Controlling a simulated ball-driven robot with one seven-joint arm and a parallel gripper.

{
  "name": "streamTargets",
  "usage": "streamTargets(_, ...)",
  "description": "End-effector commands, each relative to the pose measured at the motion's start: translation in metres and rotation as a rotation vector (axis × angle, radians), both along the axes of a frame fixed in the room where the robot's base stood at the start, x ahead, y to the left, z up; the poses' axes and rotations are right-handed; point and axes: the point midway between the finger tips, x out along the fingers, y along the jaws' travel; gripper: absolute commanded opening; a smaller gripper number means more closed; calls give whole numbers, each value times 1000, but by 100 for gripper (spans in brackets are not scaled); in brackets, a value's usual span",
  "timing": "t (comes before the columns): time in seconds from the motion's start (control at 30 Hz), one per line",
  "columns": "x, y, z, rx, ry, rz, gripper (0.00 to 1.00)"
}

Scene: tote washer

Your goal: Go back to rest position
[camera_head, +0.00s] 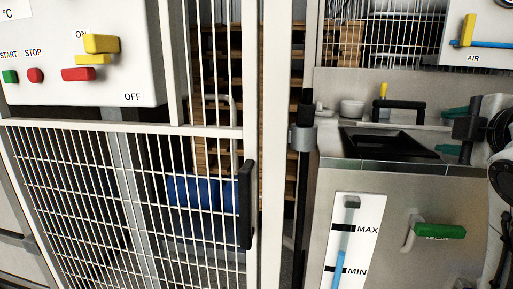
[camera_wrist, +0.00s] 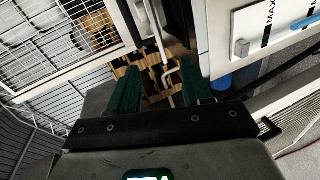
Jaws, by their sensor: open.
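My gripper (camera_head: 441,131) is at the right of the head view, in front of the steel tank's top, with its two green fingers spread and pointing left. In the wrist view my gripper (camera_wrist: 159,72) shows its fingers apart with nothing between them. Part of my white and black arm is cut off by the right edge of the head view. No held object shows.
A wire-mesh gate (camera_head: 90,200) with a black handle (camera_head: 246,205) fills the left. A control panel (camera_head: 70,30) hangs above it. The steel tank (camera_head: 385,190) has a MAX/MIN gauge (camera_head: 350,235) and a green-handled valve (camera_head: 438,231). Blue drums (camera_head: 195,192) stand behind the mesh.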

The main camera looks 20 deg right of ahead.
Motion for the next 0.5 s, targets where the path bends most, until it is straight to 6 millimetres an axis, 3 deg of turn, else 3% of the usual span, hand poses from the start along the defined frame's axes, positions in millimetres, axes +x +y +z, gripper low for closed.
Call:
streamTargets(0.27,20,12,-51,204,-7,12,49)
streamTargets(0.37,29,21,-78,304,-3,12,49)
streamTargets(0.5,41,40,-134,491,23,-4,49)
